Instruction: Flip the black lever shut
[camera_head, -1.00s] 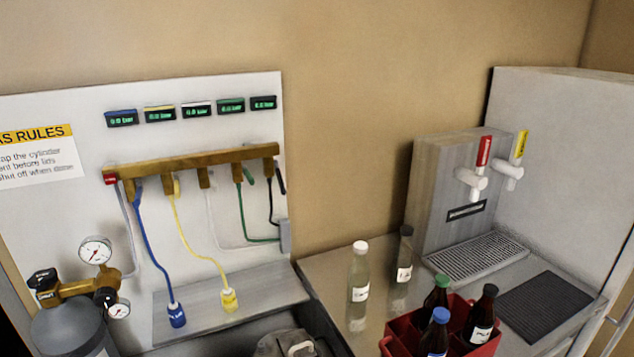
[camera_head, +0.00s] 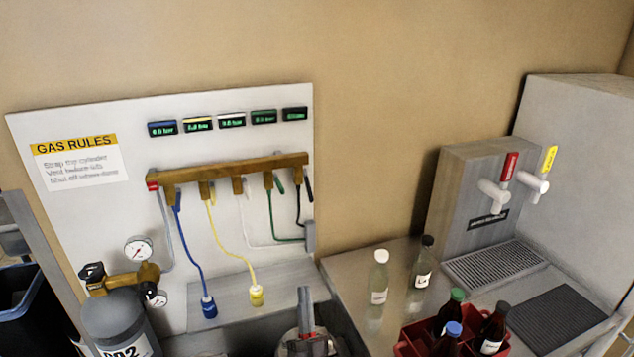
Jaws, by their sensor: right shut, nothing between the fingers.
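The black lever (camera_head: 309,190) is at the right end of the brass manifold (camera_head: 230,172) on the white wall panel. It hangs steeply down, its lower end tipped a little to the right, beside the valve with the black hose (camera_head: 299,212). My right gripper (camera_head: 304,293) is at the bottom edge of the head view, pointing up, with its fingers shut and empty. It is well below the lever and apart from it. My left gripper is not in view.
Blue, yellow, white and green levers and hoses sit left of the black one. A gas cylinder (camera_head: 116,315) with gauges stands at lower left. Bottles, a red crate (camera_head: 412,337) and a tap tower (camera_head: 468,205) are at right. The panel before the lever is clear.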

